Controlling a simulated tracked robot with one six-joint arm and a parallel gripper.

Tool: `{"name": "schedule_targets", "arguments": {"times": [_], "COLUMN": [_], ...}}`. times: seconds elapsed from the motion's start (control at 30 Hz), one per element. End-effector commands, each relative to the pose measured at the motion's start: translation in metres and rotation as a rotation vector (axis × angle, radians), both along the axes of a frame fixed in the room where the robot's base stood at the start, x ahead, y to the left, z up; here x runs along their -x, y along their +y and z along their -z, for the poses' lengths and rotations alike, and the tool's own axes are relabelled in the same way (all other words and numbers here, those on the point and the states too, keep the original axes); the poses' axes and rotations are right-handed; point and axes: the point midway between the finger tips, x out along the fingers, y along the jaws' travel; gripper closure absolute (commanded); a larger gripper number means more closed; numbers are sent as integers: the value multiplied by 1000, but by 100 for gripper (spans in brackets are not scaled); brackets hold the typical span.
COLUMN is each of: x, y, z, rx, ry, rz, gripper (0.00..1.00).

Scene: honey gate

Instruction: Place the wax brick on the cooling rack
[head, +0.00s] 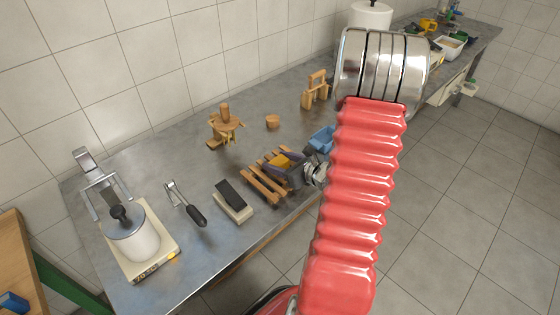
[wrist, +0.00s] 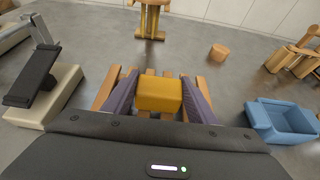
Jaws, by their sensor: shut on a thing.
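The wax brick (wrist: 158,92) is a yellow-orange block; it also shows in the head view (head: 283,162). My gripper (wrist: 158,98) is shut on it, with a purple-grey finger on each side. It also shows in the head view (head: 281,164). The cooling rack (head: 263,186) is a slatted wooden rack on the metal bench. In the wrist view its slats (wrist: 107,88) show beneath and around the brick. The brick is over the rack; I cannot tell whether it touches the slats. My gripper hides the near part of the rack.
A blue container (wrist: 282,121) is right of the rack. A black-topped pale block (head: 232,200) stands left. A wooden stand (head: 226,127), a small wooden cylinder (head: 272,121) and a wooden frame (head: 315,90) stand behind. A pot on a scale (head: 133,237) is at the near left.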

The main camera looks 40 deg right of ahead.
Motion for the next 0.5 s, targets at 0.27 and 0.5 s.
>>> {"name": "schedule_targets", "arguments": {"times": [0.27, 0.5], "x": [0, 0], "y": [0, 0], "z": [1, 3], "rx": [0, 0], "ry": [-1, 0], "rz": [0, 0], "gripper": [72, 40]}}
